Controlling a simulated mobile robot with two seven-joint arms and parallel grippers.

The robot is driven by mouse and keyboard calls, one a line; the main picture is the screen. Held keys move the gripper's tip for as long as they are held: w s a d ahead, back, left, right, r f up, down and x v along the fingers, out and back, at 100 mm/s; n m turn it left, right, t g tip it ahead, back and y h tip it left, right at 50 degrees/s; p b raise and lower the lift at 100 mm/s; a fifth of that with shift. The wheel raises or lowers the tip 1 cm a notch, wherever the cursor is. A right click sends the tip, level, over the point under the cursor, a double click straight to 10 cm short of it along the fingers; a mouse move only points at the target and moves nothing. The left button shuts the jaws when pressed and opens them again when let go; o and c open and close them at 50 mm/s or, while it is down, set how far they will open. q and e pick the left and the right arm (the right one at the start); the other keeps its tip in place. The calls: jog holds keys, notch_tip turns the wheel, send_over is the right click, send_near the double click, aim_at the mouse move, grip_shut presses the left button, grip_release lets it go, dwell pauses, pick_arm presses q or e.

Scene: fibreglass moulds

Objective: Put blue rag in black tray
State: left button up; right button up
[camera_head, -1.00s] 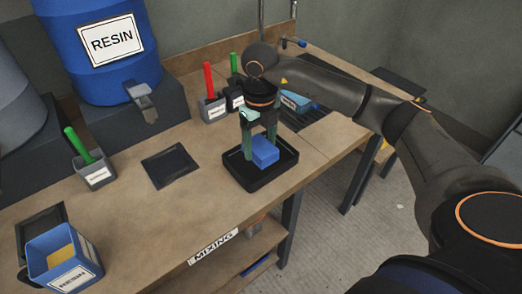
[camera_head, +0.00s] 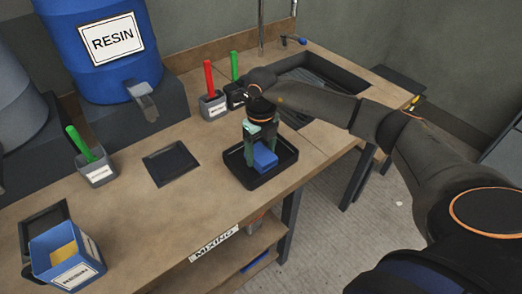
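The blue rag (camera_head: 265,158) is a small blue block-like bundle at the black tray (camera_head: 287,172) on the front of the bench. It is inside the tray's rim, low at the tray floor; whether it touches the floor is hard to tell. My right gripper (camera_head: 262,150) points down over the tray. Its green fingers stand on either side of the rag and appear closed on it. The fingers and the rag hide part of the tray floor. My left gripper is out of view.
A flat dark plate (camera_head: 171,164) lies left of the tray. Behind the tray stand a holder with a red-handled tool (camera_head: 209,78) and one with a green handle (camera_head: 234,67). A blue resin container (camera_head: 66,256) stands at front left.

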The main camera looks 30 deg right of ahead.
aim_at(261, 153)
jog(key=o, duration=0.3)
jog(key=shift+o, duration=0.2)
notch_tip(261, 153, up, 12)
jog(key=shift+r+b, duration=0.2)
jog(key=shift+b, duration=0.25)
